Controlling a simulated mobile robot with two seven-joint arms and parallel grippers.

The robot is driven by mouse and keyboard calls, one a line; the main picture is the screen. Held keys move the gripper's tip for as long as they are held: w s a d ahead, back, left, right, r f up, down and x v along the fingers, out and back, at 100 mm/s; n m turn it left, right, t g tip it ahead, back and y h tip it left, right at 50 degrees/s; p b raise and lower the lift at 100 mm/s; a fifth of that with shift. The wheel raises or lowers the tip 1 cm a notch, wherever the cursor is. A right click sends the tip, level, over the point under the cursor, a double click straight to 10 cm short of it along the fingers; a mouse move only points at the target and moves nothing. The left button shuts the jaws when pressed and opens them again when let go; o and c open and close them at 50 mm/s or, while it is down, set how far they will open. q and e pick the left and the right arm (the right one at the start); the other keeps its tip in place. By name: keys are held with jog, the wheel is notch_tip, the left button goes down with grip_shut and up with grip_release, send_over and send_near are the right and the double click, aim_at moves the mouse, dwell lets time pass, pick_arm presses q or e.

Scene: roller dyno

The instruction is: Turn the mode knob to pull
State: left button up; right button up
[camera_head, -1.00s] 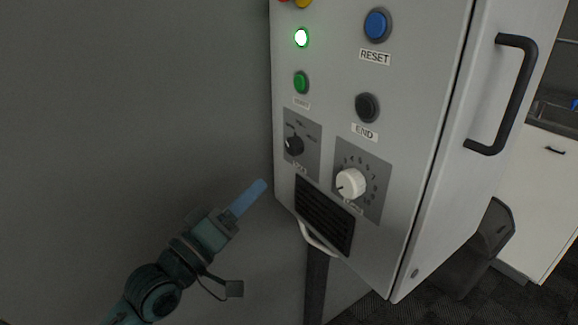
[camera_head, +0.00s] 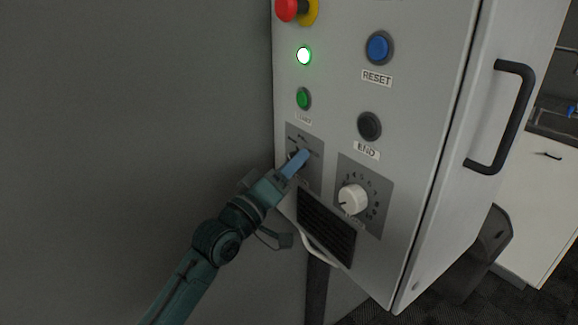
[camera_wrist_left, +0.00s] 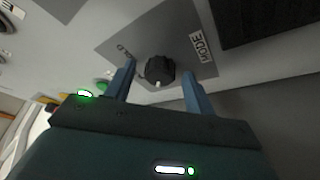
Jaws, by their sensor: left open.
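The mode knob (camera_wrist_left: 160,71) is a small black dial on a grey plate labelled MODE; its white mark shows in the left wrist view. In the head view, the blue fingers of my left gripper (camera_head: 297,163) cover most of the knob, and its plate (camera_head: 317,175) shows around them. In the left wrist view my left gripper (camera_wrist_left: 160,90) is open, with one finger on each side of the knob and space between each finger and it. I cannot tell whether the fingertips touch the plate. My right gripper is not in view.
The knob is on a grey control cabinet (camera_head: 425,60). Beside it are a white numbered dial (camera_head: 353,199), a black vent (camera_head: 326,228), a green button (camera_head: 304,98), a black END button (camera_head: 369,125) and a blue RESET button (camera_head: 379,47). A red emergency button (camera_head: 287,9) is above.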

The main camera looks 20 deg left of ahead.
pick_arm(q)
jog(key=c, duration=1)
jog(key=shift+o, duration=0.2)
jog(key=shift+m, duration=0.3)
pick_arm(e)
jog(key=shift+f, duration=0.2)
pick_arm(q)
jog(key=shift+w+a+f+m+g+h+b, duration=0.1)
jog(key=shift+m+g+h+b, duration=0.15)
jog(key=shift+m+h+b, duration=1.2)
jog(key=shift+a+r+m+g+h+b, duration=0.1)
jog(key=shift+m+g+h+b, duration=0.2)
jog(key=shift+m, duration=2.1)
jog(key=shift+w+a+f+m+g+h+b, duration=0.1)
jog(key=shift+m+g+h+b, duration=0.15)
jog(key=shift+m+h+b, duration=1.2)
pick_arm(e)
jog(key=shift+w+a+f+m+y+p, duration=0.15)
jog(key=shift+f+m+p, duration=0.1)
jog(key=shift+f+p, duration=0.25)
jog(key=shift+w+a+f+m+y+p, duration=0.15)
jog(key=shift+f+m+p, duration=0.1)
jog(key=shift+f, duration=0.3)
pick_arm(q)
jog(key=shift+m+y, duration=0.4)
jog(key=shift+m, duration=0.2)
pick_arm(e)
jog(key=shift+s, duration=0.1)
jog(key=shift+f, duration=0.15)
